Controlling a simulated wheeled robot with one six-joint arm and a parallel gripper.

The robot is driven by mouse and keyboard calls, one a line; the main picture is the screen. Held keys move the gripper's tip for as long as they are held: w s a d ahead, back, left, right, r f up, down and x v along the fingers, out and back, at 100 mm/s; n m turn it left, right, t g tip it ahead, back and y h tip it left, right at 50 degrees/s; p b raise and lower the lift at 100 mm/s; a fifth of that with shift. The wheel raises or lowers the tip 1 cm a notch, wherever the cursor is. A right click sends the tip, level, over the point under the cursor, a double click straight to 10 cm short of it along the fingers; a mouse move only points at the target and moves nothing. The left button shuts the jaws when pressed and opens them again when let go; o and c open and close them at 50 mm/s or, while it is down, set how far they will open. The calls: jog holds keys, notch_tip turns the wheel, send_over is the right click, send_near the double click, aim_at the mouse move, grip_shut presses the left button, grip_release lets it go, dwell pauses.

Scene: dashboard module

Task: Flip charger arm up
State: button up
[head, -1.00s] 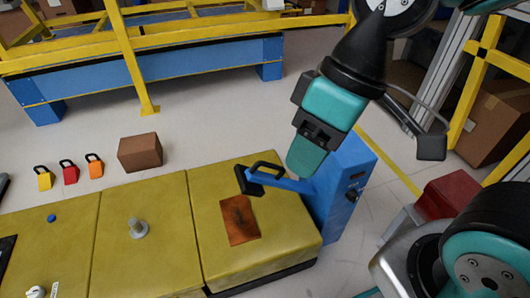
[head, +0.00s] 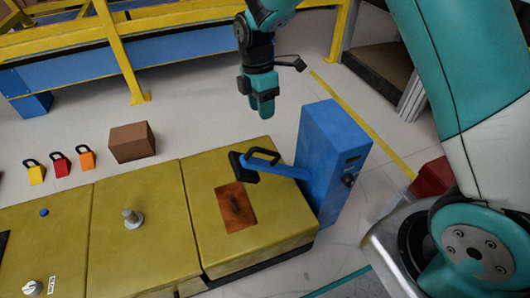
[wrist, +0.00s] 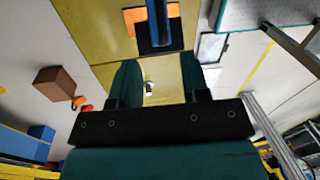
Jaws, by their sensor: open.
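In the wrist view the arm (wrist: 157,22) shows at the top centre, beyond the fingertips. My gripper (head: 263,112) is open and empty, pointing down, above and behind the handle and apart from it. Its two teal fingers (wrist: 158,78) stand apart in the wrist view.
An orange-brown patch (head: 236,207) lies on the yellow module top (head: 205,225), below the arm's free end. A metal post (head: 132,218) and a blue button (head: 44,212) stand to its left. Padlocks (head: 61,165) and a brown box (head: 132,143) sit behind. A yellow frame (head: 115,50) stands farther back.

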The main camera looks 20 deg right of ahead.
aim_at(265, 151)
jog(key=f+b, duration=0.1)
jog(key=f, duration=0.3)
jog(key=s+f+b, duration=0.1)
jog(key=f+b, duration=0.1)
jog(key=f, duration=0.3)
jog(key=s+f+b, duration=0.1)
jog(key=f, duration=0.4)
jog(key=shift+s+d+f, duration=0.1)
jog(key=shift+f, duration=0.05)
grip_shut()
